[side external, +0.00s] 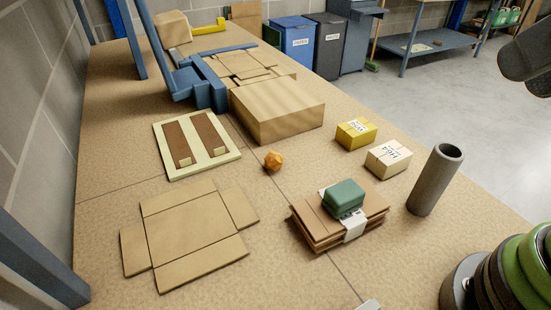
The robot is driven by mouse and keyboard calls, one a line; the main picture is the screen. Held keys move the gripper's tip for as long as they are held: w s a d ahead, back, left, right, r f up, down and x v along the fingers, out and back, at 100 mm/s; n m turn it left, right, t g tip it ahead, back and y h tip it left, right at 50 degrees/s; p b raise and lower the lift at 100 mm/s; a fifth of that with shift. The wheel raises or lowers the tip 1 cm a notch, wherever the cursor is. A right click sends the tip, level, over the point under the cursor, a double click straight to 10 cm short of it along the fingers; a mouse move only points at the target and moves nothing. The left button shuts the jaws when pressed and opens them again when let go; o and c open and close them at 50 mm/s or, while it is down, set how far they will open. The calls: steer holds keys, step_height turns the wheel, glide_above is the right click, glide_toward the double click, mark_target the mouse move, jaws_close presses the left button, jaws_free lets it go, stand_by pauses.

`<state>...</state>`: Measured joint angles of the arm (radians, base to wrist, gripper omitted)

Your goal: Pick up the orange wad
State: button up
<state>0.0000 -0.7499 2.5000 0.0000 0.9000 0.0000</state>
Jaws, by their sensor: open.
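The orange wad (273,161) is a small, crumpled, roughly round ball lying on the tan tabletop (300,180). It sits near the middle of the side external view, just right of a cream frame with two brown strips and in front of a closed cardboard box. Nothing touches it from above and it is fully visible. My gripper does not show in this view, so its place relative to the wad cannot be seen.
The cardboard box (277,108) stands behind the wad, the cream frame (197,145) left. A flattened carton (188,235) lies front left. A cardboard stack (325,225) bears a green block (343,196). Yellow (356,134) and cream (389,158) boxes and a grey tube (435,180) stand right.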

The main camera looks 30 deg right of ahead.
steer(key=shift+o, duration=0.3)
stand_by(0.4)
steer(key=m+g+h, duration=0.1)
steer(key=m+g, duration=0.1)
steer(key=m, duration=0.7)
glide_above(276, 156)
steer(key=s+d, duration=0.4)
steer(key=s, duration=0.2)
step_height(276, 156, down, 13)
steer(key=w+a+f, duration=0.1)
steer(key=f, duration=0.3)
steer(key=w+a+f+m, duration=0.1)
steer(key=f, duration=0.3)
steer(key=w+a+f+m, duration=0.1)
steer(key=f, duration=0.3)
steer(key=shift+w+a, duration=0.15)
steer(key=shift+w, duration=0.25)
steer(key=shift+x, duration=2.8)
steer(key=shift+a, duration=0.15)
steer(key=shift+c, duration=0.2)
